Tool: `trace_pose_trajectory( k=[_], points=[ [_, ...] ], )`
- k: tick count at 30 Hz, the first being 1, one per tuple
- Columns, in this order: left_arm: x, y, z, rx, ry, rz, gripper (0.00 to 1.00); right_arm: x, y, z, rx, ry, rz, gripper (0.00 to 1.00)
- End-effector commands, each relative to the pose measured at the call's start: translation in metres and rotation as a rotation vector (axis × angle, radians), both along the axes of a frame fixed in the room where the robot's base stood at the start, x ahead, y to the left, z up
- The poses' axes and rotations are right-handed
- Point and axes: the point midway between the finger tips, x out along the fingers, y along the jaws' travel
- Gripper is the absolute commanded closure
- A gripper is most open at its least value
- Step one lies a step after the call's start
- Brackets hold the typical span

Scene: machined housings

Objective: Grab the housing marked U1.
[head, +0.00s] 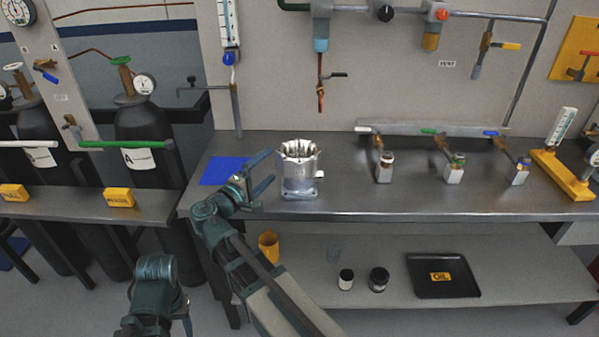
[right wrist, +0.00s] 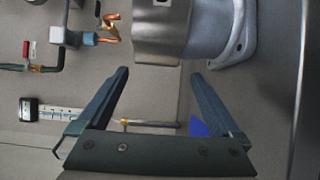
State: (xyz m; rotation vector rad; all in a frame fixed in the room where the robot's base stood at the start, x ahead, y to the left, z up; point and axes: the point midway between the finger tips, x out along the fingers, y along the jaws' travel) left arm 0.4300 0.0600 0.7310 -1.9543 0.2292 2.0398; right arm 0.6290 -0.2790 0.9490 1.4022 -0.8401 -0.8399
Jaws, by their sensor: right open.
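A silver metal housing (head: 298,180) stands upright on the steel bench, with a toothed open top and a flanged base. I can read no U1 mark on it. My right gripper (head: 270,166) is just left of the housing, its two blue fingers apart and nothing between them. In the right wrist view the open fingers (right wrist: 160,73) point toward the housing (right wrist: 163,32), which is at the top, beyond the fingertips. My left arm shows at the lower left of the head view, but its jaws cannot be made out.
A blue mat (head: 224,171) lies left of the housing. Small valve fittings (head: 385,168) stand to the right, with clear bench between. A hanging copper-tipped pipe (head: 320,95) is above and behind.

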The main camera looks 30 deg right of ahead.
Motion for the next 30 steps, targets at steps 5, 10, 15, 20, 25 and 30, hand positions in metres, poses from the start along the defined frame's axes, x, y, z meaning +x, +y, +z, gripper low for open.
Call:
trace_pose_trajectory(
  k=[5,10,15,20,25,30],
  points=[
    [0.000,0.000,0.000,0.000,0.000,0.000,0.50,0.006,-0.011,0.000,0.000,0.000,0.000,0.00],
    [0.000,0.000,0.000,0.000,0.000,0.000,0.50,0.007,-0.012,0.000,0.000,0.000,0.001,0.00],
    [0.000,0.000,0.003,0.000,0.000,0.000,0.50,0.012,-0.022,0.003,0.000,0.000,0.000,0.00],
    [0.000,0.000,0.007,0.000,0.000,0.000,0.50,0.022,-0.043,0.007,0.000,0.000,-0.003,0.00],
    [0.000,0.000,0.006,0.000,0.000,0.000,0.50,0.030,-0.058,0.005,0.000,0.000,-0.001,0.00],
    [0.000,0.000,0.005,0.000,0.000,0.000,0.50,0.030,-0.058,0.005,0.000,0.000,0.001,0.00]
  ],
)
